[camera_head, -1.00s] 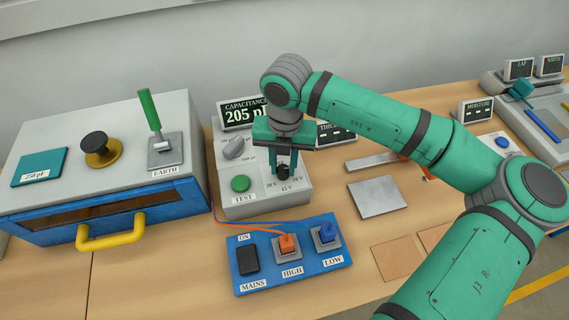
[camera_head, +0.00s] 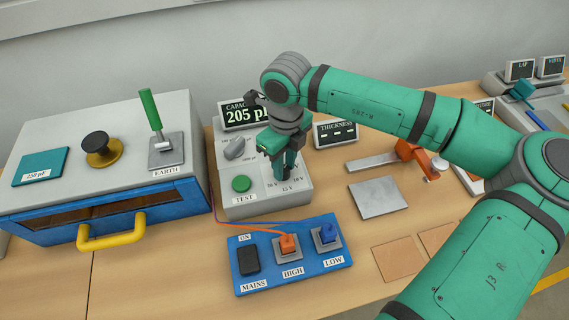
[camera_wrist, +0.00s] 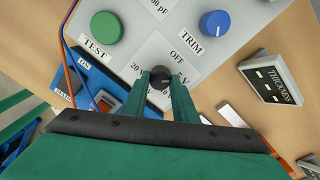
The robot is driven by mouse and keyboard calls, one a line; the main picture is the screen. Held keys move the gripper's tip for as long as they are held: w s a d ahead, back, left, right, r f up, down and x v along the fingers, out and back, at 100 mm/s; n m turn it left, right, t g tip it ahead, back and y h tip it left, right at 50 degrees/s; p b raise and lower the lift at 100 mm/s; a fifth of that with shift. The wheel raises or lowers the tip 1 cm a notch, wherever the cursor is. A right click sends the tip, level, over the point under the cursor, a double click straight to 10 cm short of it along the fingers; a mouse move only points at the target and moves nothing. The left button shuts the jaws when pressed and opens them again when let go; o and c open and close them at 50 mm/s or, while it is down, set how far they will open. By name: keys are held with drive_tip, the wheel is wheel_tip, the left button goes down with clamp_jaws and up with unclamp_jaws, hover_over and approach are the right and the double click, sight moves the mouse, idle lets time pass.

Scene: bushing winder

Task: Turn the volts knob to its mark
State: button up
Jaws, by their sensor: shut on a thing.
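The volts knob (camera_wrist: 160,76) is small and black and sits on a white dial plate on the grey capacitance meter. In the wrist view its plate shows OFF above it, a 20 V label to its lower left and a partly covered V label to its right. My gripper (camera_wrist: 161,88) is shut on the knob, with one green finger on each side. In the head view my gripper (camera_head: 285,170) points down onto the meter's front right part and hides the knob. I cannot tell which label the knob's pointer faces.
The green TEST button (camera_head: 241,184) and a grey knob (camera_head: 235,148) are left of my gripper. A blue TRIM knob (camera_wrist: 217,24) is close by. The blue switch panel (camera_head: 300,265) lies in front. The THICKNESS display (camera_head: 337,132) stands to the right.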

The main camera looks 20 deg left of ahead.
sight(285, 167)
drive_tip(key=n, duration=0.8)
drive_tip(key=shift+w+n, duration=0.1)
drive_tip(key=shift+n, duration=0.2)
idle(0.5)
drive_tip(key=o, duration=1)
drive_tip(key=shift+o, duration=0.2)
wheel_tip(285, 167, up, 11)
drive_tip(key=shift+w+f, duration=0.1)
drive_tip(key=shift+w, duration=0.05)
